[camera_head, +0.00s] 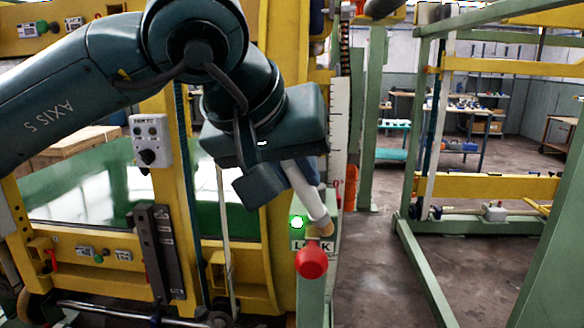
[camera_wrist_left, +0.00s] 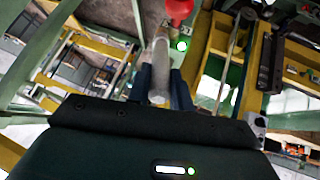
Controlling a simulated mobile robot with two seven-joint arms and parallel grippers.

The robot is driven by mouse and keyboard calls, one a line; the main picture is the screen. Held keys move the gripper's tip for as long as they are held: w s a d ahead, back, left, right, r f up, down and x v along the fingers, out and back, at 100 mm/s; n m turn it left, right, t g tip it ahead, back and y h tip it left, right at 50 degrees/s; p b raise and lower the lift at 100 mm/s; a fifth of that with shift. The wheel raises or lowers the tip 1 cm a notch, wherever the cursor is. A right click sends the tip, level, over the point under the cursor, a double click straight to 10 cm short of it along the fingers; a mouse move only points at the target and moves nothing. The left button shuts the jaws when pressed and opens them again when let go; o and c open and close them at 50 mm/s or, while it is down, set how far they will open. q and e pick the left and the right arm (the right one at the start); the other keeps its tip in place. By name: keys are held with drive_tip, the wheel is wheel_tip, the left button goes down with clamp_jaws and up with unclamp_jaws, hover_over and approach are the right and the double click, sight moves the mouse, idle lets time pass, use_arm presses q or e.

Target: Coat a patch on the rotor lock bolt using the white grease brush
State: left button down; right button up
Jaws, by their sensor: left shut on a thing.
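My left gripper (camera_head: 298,180) is shut on the white grease brush (camera_head: 313,203), a pale cylinder with a tan tip. The brush tilts down and to the right, and its tip is at the green post marked LOCK (camera_head: 299,246). A red ball knob (camera_head: 311,262) sits just below the tip. Whether the tip touches anything is unclear. The wrist view shows the brush (camera_wrist_left: 160,72) between the fingers (camera_wrist_left: 164,92), with the red knob (camera_wrist_left: 180,11) beyond. I cannot make out the rotor lock bolt for certain; it may be the red-knobbed part. My right gripper is not in view.
A green lamp (camera_head: 297,222) glows on the post. A yellow frame (camera_head: 183,215) with a grey control box (camera_head: 151,140) stands at the left. A green and yellow frame (camera_head: 480,187) stands at the right. The floor (camera_head: 378,270) between is clear.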

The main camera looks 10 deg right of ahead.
use_arm(q)
wheel_tip(320, 180, up, 5)
drive_tip(key=p, duration=0.4)
drive_tip(key=shift+r, duration=0.5)
drive_tip(key=shift+r+p, duration=0.15)
drive_tip(key=shift+p, duration=0.15)
wheel_tip(320, 180, up, 3)
drive_tip(key=shift+f+p, duration=0.15)
drive_tip(key=shift+p, duration=1)
